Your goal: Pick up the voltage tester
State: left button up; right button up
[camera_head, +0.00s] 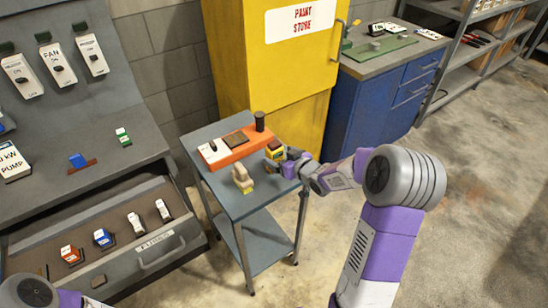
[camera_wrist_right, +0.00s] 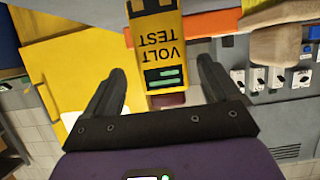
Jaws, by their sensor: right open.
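In the right wrist view the voltage tester (camera_wrist_right: 158,45) is yellow with "VOLT TEST" lettering, upside down, and a dark panel with green bars. My right gripper (camera_head: 285,162) reaches it from the right. In the wrist view its open fingers (camera_wrist_right: 161,70) stand on either side of the tester's near end, with gaps showing. My left gripper is not in view; only part of my left arm shows at the bottom left.
The orange tray (camera_head: 220,153) holds a white device and a black cylinder (camera_head: 259,121). A tan object with a yellow base (camera_head: 242,179) stands on the grey cart (camera_head: 235,208). The yellow cabinet (camera_head: 265,75) is close behind. An open drawer (camera_head: 110,243) lies left. Floor at right is clear.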

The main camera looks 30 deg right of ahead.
aim_at(278, 156)
jog(key=shift+x, duration=1.85)
jog(key=shift+a+r, duration=0.1)
jog(key=shift+a, duration=0.1)
jog(key=c, duration=1.2)
